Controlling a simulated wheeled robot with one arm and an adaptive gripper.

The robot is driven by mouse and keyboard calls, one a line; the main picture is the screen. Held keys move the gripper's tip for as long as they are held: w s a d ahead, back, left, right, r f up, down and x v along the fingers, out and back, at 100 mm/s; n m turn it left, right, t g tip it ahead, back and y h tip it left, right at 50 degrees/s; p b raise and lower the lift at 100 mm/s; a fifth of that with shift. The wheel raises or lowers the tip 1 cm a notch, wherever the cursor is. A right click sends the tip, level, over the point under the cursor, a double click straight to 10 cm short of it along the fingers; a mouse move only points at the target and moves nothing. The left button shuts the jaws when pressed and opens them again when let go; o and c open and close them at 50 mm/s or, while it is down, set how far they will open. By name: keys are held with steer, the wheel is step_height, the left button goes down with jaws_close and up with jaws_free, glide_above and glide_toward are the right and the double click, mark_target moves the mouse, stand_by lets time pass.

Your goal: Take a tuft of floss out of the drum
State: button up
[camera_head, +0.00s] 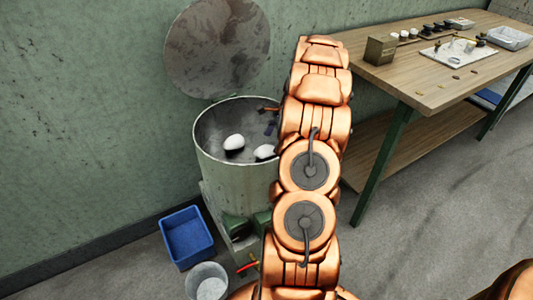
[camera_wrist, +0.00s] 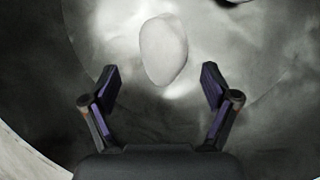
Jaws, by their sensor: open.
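The drum (camera_head: 240,175) is a tall greenish-grey metal cylinder against the wall, with its round lid (camera_head: 218,50) raised. Two white tufts of floss show inside it in the head view: one at the left (camera_head: 234,142) and one at the right (camera_head: 264,152), partly hidden by my arm. In the wrist view, one oval white tuft (camera_wrist: 163,50) lies ahead of my gripper (camera_wrist: 160,82), roughly centred beyond the fingertips. The jaws are open and empty, with nothing between them. In the head view, my gripper is mostly hidden behind my arm at the drum's opening.
A blue bin (camera_head: 187,237) and a grey bucket (camera_head: 208,282) stand on the floor by the drum. A wooden table (camera_head: 430,85) with small items and trays is at the right. The drum's pale rim (camera_wrist: 25,160) shows at the lower left of the wrist view.

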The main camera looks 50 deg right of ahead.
mark_target(268, 147)
steer(key=shift+w+x, duration=0.15)
steer(key=shift+x, duration=1.1)
steer(key=shift+w+x, duration=0.15)
steer(key=shift+x, duration=1.1)
steer(key=c, duration=1.3)
